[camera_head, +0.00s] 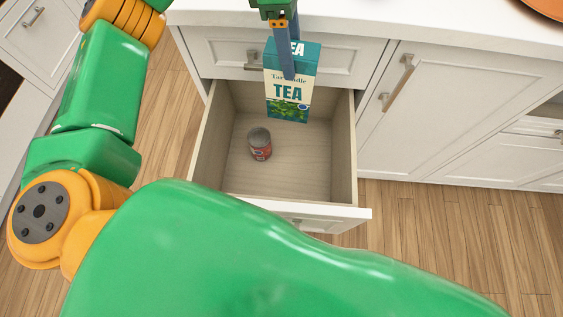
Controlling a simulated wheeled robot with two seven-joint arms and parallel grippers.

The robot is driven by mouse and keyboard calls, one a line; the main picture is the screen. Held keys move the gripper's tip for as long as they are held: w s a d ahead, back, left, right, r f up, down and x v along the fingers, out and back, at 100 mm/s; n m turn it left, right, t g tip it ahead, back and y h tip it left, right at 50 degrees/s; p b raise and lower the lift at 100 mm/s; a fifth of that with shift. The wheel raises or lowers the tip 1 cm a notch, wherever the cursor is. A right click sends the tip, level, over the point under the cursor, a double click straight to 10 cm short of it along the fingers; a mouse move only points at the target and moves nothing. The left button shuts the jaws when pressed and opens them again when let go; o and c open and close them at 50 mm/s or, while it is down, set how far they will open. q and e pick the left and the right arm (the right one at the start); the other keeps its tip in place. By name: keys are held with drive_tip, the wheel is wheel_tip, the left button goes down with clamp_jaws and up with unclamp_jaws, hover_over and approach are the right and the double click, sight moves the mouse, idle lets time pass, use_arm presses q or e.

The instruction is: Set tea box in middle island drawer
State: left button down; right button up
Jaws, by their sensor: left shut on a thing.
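The tea box (291,95) is a teal and cream carton marked TEA, with green leaves near its base. It is upright over the back part of the open island drawer (345,150). My left gripper (288,70) comes down from above and is shut on the tea box at its top. The box's lower end is inside the drawer outline; I cannot tell whether it touches the drawer floor. My right gripper is not in view.
A small red and grey can (259,144) stands in the drawer, left of the tea box. The drawer floor to the right and front is clear. A closed drawer (225,55) is above, a white countertop (400,22) behind, and a cabinet door (430,110) to the right.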

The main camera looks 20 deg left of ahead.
sight(281, 112)
use_arm(q)
drive_tip(key=shift+n, duration=0.6)
wheel_tip(281, 112, down, 10)
drive_tip(key=b, duration=0.2)
drive_tip(key=shift+d+r+b, duration=0.15)
drive_tip(key=shift+r+b, duration=0.1)
drive_tip(key=shift+b, duration=0.1)
wheel_tip(281, 112, down, 20)
drive_tip(key=b, duration=0.2)
drive_tip(key=shift+c, duration=1.1)
unclamp_jaws()
drive_tip(key=shift+w+r, duration=0.1)
drive_tip(key=shift+r, duration=0.05)
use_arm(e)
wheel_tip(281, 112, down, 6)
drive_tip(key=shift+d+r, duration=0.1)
use_arm(q)
drive_tip(key=shift+r, duration=0.1)
drive_tip(key=r, duration=0.4)
drive_tip(key=a+r+p, duration=0.1)
drive_tip(key=r, duration=0.7)
drive_tip(key=shift+s+a+p, duration=0.25)
drive_tip(key=shift+a+p, duration=0.15)
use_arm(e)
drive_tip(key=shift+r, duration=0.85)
